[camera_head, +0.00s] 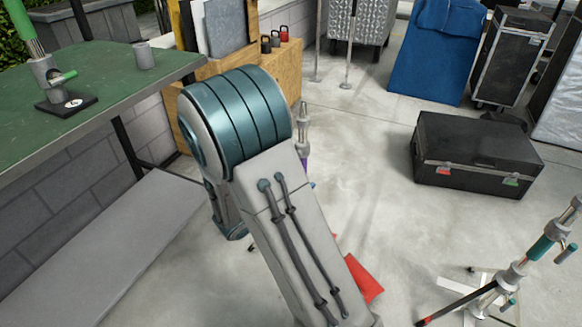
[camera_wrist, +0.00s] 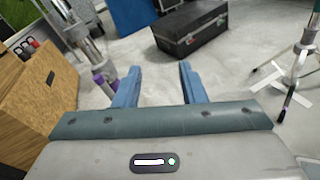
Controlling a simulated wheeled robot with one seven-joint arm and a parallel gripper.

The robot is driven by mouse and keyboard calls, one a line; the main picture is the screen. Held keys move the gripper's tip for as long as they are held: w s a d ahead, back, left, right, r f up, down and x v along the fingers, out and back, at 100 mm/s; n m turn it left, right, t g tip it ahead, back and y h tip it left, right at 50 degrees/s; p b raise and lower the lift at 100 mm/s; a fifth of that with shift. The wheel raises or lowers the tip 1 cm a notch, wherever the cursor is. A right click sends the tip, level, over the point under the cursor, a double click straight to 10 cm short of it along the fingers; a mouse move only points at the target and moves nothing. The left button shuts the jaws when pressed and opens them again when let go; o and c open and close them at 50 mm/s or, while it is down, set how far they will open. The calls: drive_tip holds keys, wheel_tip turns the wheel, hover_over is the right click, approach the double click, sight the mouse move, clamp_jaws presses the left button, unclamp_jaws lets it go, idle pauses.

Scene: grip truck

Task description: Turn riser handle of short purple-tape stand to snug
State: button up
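The purple-tape stand (camera_head: 303,150) shows as a thin metal upright with a purple band, just right of my arm in the head view; my arm hides its lower part. In the wrist view the purple-tape stand (camera_wrist: 104,84) is at the left, beside and seemingly behind the left finger. I cannot make out its riser handle clearly. My gripper (camera_wrist: 157,74) has two blue fingers spread wide with only floor showing between them. In the head view my arm hides the gripper.
A teal-banded stand (camera_head: 540,247) stands at the right with its legs spread. A black case (camera_head: 475,155) sits on the floor behind. A green-topped table (camera_head: 110,85) and wooden box (camera_head: 275,70) are left and behind. A red item (camera_head: 363,279) lies beside my arm.

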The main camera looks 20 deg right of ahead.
drive_tip(key=w+a+f+n+t+y+b, duration=0.2)
drive_tip(key=w+a+f+n+t, duration=0.3)
drive_tip(key=w+a+n+t, duration=0.1)
drive_tip(key=shift+n, duration=0.3)
drive_tip(key=b+x, duration=0.3)
drive_tip(key=x, duration=1.1)
drive_tip(key=shift+s+d+f, duration=0.1)
drive_tip(key=shift+s+f, duration=0.1)
clamp_jaws()
